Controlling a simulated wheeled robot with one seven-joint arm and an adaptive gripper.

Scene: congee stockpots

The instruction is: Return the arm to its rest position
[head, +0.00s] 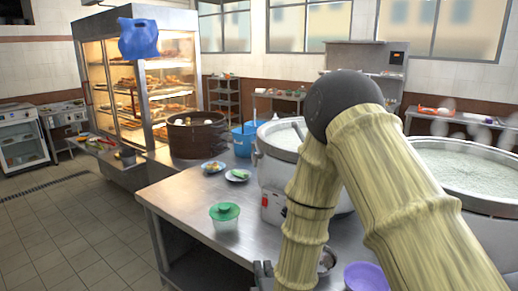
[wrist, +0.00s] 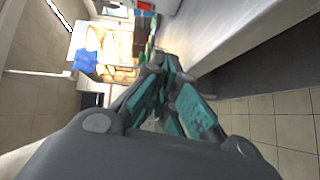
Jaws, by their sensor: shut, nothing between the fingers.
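My arm, with bamboo-textured links and a dark round elbow, is bent across the right half of the head view. Its lower link comes down in front of the steel table's edge. Part of my gripper (head: 263,272) shows at the bottom of that view, beside the table's front edge. In the wrist view my gripper (wrist: 163,62) has grey links and teal pads. Its fingers are shut with nothing held between them. The steel table (wrist: 235,40) is beside the fingers in that view, with floor tiles on the other side.
A purple bowl (head: 369,277) is near my arm. Another stockpot (head: 470,172) stands right. Floor at left is clear.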

